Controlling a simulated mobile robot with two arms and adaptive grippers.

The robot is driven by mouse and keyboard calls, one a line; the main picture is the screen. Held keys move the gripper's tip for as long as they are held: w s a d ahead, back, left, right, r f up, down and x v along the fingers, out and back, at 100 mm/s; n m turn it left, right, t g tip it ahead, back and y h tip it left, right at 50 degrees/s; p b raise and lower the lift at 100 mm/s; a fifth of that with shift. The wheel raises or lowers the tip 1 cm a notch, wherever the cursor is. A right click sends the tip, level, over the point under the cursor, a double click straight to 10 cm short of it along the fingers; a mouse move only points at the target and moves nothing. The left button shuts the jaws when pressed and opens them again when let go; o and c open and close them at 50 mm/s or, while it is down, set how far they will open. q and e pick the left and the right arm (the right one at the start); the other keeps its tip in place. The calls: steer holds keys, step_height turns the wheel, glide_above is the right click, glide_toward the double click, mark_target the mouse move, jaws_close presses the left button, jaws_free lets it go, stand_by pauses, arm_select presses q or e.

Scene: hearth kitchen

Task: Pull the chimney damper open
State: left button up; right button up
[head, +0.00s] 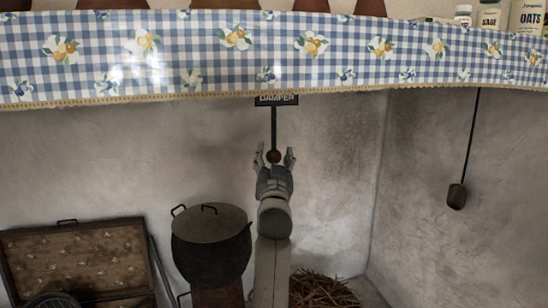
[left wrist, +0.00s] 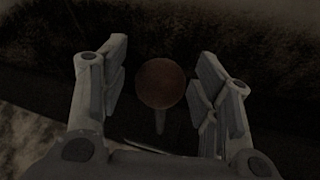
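A dark damper rod (head: 274,128) hangs below a dark sign reading "DAMPER" (head: 276,100), under the cloth edge. A round brown knob (head: 273,156) is at the rod's lower end. My left gripper (head: 274,154) is open, with one finger on each side of the knob. In the left wrist view the reddish-brown knob (left wrist: 161,84) lies between the open fingers, with a visible gap on both sides. That view is dark, and I cannot tell how deep the knob sits between the fingers. My right gripper is not in view.
A checked cloth valance (head: 200,50) hangs across the top. A lidded black pot (head: 210,240) stands left of my arm, and an open patterned case (head: 75,260) farther left. A pull on a cord (head: 456,196) hangs at right. Twigs (head: 320,290) lie below.

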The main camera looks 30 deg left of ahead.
arm_select(q)
steer(key=c, duration=0.9)
jaws_close()
steer(key=shift+f, duration=0.2)
step_height(320, 180, down, 7)
steer(key=b, duration=0.6)
steer(key=shift+f, duration=0.2)
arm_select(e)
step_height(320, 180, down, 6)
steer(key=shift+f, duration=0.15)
arm_select(q)
steer(key=o, duration=0.6)
jaws_free()
steer(key=shift+c, duration=0.2)
steer(key=o, duration=0.4)
steer(key=shift+r, duration=0.15)
